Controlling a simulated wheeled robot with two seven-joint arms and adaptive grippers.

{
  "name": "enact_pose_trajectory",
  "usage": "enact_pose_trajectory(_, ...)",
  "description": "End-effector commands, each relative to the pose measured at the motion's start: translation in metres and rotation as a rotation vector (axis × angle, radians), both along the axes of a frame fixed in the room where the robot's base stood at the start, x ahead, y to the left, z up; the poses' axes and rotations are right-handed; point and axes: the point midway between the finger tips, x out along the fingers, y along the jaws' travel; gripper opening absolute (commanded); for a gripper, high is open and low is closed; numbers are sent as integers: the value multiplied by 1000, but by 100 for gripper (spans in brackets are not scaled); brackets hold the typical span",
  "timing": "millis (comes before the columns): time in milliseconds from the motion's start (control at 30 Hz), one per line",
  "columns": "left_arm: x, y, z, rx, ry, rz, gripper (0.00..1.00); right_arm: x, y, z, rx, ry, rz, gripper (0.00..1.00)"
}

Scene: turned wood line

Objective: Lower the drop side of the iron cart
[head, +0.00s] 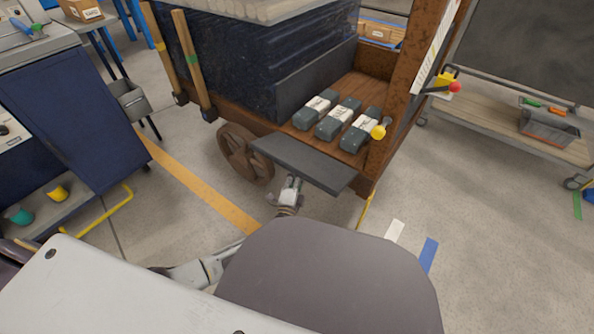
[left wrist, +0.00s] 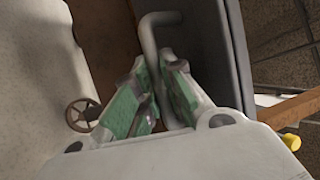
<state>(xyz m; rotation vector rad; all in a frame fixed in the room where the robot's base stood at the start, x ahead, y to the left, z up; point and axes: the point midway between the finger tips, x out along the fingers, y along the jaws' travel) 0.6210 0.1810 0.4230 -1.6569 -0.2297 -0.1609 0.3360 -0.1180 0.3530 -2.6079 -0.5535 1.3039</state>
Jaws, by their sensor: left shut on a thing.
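The iron cart (head: 365,92) stands at the centre, with a rusty brown bed and corner post. Its drop side (head: 305,163), a dark grey panel, is swung outward from the bed's near edge; its exact angle is hard to tell. My left gripper (head: 291,185) is at the panel's outer edge. In the left wrist view the green-padded fingers of my left gripper (left wrist: 158,78) are shut on a bent grey handle (left wrist: 150,42) beside the dark panel (left wrist: 200,50). The handle is hidden in the head view. My right gripper is not in view.
Three dark labelled blocks (head: 337,118) lie on the bed. A yellow knob (head: 378,131) sits by the right post. A spoked wheel (head: 245,153) is left of the panel. A blue cabinet (head: 85,120) stands left, a shelf trolley (head: 520,115) right.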

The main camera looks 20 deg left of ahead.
Motion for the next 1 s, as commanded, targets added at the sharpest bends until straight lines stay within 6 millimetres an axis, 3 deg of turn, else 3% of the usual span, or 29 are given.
enact_pose_trajectory(800,-3,0,-8,-23,-61,2,0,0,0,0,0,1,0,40)
enact_pose_trajectory(833,-3,0,-8,-23,-61,2,14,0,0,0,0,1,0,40)
enact_pose_trajectory(900,-3,0,-8,-23,-61,2,21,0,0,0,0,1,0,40)
enact_pose_trajectory(1000,-2,0,-8,-23,-61,2,21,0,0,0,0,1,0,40)
